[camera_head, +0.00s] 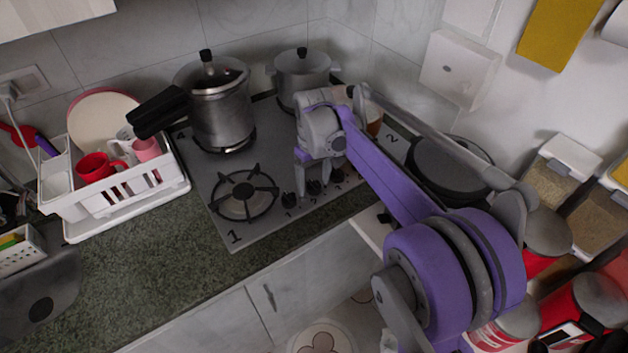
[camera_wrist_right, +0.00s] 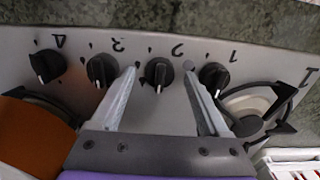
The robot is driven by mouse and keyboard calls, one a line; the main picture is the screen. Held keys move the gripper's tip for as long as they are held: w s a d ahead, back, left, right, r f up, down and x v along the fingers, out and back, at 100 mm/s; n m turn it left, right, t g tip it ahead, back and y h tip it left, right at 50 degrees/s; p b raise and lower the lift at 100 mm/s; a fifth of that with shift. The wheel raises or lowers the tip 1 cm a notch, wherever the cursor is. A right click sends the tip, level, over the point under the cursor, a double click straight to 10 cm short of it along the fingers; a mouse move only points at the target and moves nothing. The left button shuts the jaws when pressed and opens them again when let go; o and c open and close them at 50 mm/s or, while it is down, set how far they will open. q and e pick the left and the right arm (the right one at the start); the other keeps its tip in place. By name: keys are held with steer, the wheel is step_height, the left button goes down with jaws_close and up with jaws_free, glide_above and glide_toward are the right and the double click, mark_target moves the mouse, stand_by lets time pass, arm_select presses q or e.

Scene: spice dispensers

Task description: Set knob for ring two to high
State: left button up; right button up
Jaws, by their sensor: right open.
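The grey cooktop (camera_head: 222,178) has a row of black knobs along its front edge. In the right wrist view the row is upside down, and the knob labelled 2 (camera_wrist_right: 158,73) sits in the middle, its light mark toward the picture bottom. My right gripper (camera_head: 313,185) is open over the knobs, pointing down. In the right wrist view its two fingers (camera_wrist_right: 160,76) lie either side of knob 2, with a gap on each side. The right fingertip is close to knob 1 (camera_wrist_right: 213,76); the left is near knob 3 (camera_wrist_right: 102,69). My left gripper is not in view.
A pressure cooker (camera_head: 220,110) and a steel pot (camera_head: 302,75) stand on the back burners. A black pan (camera_head: 450,165) is at the right, partly behind my right arm. A white dish rack (camera_head: 125,195) with red cups stands left. The counter (camera_head: 150,265) in front is clear.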

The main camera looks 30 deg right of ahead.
steer(key=shift+f, duration=0.1)
jaws_close()
stand_by(0.4)
steer(key=shift+m, duration=0.4)
steer(key=m, duration=0.9)
stand_by(0.4)
jaws_free()
